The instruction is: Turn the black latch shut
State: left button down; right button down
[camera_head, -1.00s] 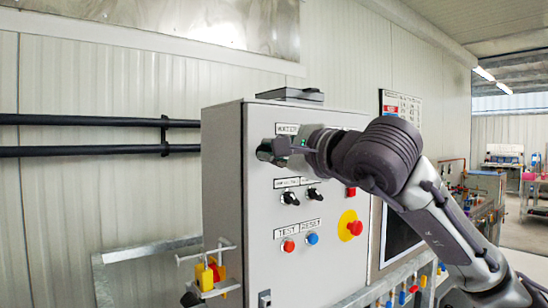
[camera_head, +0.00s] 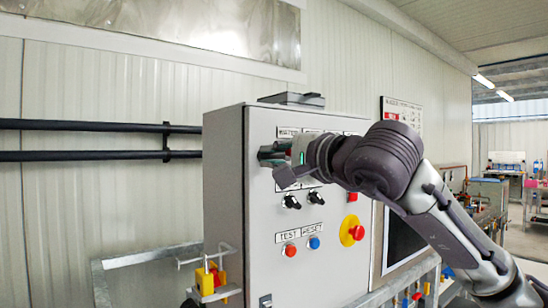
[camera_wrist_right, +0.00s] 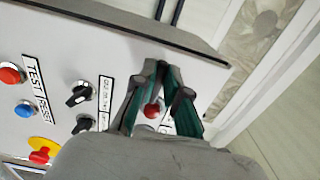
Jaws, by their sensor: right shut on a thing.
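The grey control cabinet (camera_head: 225,200) stands in the middle of the head view. My right gripper (camera_head: 270,160) is at its upper left front, by the top label row. It is shut on the black latch, which the fingers almost wholly hide. In the wrist view the green-sided fingers of my right gripper (camera_wrist_right: 165,72) come together near the cabinet's edge. A red button (camera_wrist_right: 152,108) shows between the fingers, on the panel behind. My left gripper is not in view.
Below my right gripper are two black knobs (camera_head: 291,201), a red button (camera_head: 290,250), a blue button (camera_head: 314,242) and a red emergency stop on yellow (camera_head: 357,232). A metal rail with yellow and red locks (camera_head: 207,280) is at lower left. Black pipes (camera_head: 90,155) run along the wall.

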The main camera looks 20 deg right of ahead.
jog(key=c, duration=1.2)
grip_release()
jog(key=shift+a, duration=0.1)
jog(key=v, duration=1.2)
